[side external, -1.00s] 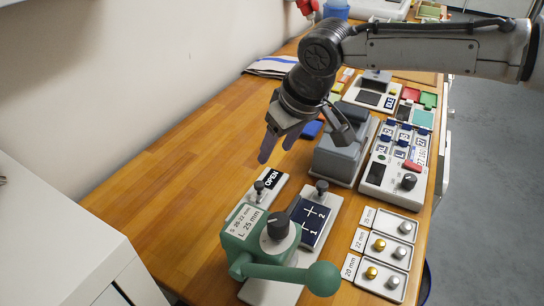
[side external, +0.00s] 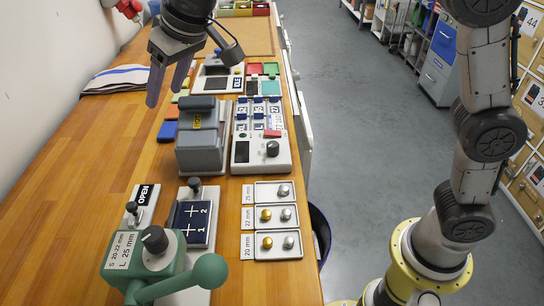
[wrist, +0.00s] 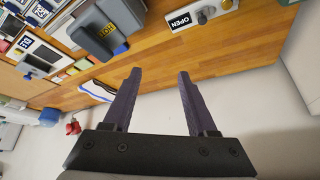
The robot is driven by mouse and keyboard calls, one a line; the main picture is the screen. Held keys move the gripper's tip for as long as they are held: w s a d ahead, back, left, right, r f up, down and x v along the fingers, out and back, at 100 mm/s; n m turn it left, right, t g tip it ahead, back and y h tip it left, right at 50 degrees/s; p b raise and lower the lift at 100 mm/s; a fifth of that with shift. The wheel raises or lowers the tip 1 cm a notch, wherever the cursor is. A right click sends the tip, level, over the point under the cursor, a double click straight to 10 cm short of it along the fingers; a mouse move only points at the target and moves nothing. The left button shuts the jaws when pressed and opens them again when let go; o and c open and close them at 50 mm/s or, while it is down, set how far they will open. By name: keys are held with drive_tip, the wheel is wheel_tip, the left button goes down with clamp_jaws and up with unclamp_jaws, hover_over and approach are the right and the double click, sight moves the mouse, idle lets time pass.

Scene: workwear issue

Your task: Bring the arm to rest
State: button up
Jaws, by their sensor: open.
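My gripper (side external: 170,82) is open and empty. In the side external view it hangs in the air above the far left part of the wooden bench (side external: 150,160), clear of everything on it. In the wrist view its two dark fingers (wrist: 157,88) stand well apart with nothing between them. My arm rises out of the top of the side external view and comes down at the right to its yellow-ringed base.
A green press (side external: 160,265) with a ball lever stands at the bench's front. Behind it are a grey machine (side external: 200,150), a white labelled panel (side external: 262,150) and trays of snaps (side external: 276,218). A folded cloth (side external: 115,78) lies at the back left. The bench's middle left is clear.

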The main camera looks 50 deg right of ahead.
drive_tip(key=s+d+r+m+t+h, duration=0.1)
drive_tip(key=s+d+r+m, duration=0.1)
drive_tip(key=s+d, duration=0.65)
drive_tip(key=s+d+r+m, duration=0.1)
drive_tip(key=s+d+r, duration=0.2)
drive_tip(key=s+d, duration=0.55)
drive_tip(key=s+d+f, duration=0.3)
drive_tip(key=s+f, duration=0.3)
drive_tip(key=f, duration=0.1)
drive_tip(key=s+d+f+g, duration=0.1)
drive_tip(key=s+d+f, duration=0.3)
drive_tip(key=s+f, duration=0.3)
drive_tip(key=shift+s+d+h, duration=0.25)
drive_tip(key=shift+h, duration=0.15)
